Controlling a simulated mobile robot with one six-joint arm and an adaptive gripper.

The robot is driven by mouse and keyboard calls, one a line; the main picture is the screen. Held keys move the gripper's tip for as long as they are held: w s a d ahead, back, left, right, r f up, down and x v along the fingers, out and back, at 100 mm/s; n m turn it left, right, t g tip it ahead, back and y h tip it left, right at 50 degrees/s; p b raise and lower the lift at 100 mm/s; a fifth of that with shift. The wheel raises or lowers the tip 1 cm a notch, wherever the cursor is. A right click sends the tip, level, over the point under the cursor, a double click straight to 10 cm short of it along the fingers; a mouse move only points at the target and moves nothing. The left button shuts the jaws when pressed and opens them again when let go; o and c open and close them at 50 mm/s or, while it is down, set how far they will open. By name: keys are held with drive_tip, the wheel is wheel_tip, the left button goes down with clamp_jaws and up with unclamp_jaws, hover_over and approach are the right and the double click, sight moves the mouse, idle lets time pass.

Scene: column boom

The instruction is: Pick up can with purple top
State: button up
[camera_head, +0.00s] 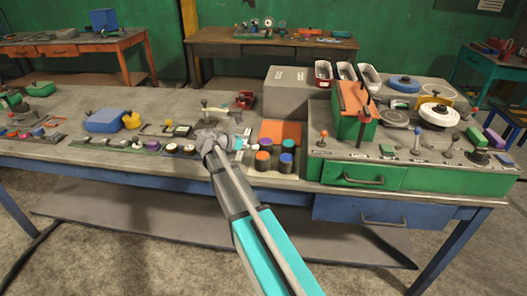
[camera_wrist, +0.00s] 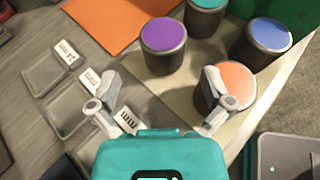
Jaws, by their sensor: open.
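The can with the purple top (camera_wrist: 163,45) stands upright in the wrist view, dark-sided, just beyond the space between my fingers. My gripper (camera_wrist: 161,92) is open with nothing between its two grey fingers, and it is apart from the purple-topped can. My right finger partly overlaps the orange-topped can.
An orange mat (camera_wrist: 105,20) lies beyond the cans. Shallow grey trays (camera_wrist: 46,72) with white labels lie to the left. A green drawer unit (camera_head: 365,177) stands to the right of the cans on the grey bench (camera_head: 60,150). A blue case (camera_head: 107,120) is farther left.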

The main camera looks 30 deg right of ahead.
sight(263, 142)
drive_tip(key=shift+x, duration=1.3)
drive_tip(key=shift+b, duration=0.3)
drive_tip(key=b+x, duration=0.1)
drive_tip(key=x, duration=0.3)
drive_tip(key=shift+s+f+b, duration=0.1)
drive_tip(key=shift+b, duration=0.25)
drive_tip(key=shift+d+f, duration=0.1)
drive_tip(key=shift+d, duration=0.45)
drive_tip(key=c, duration=1.1)
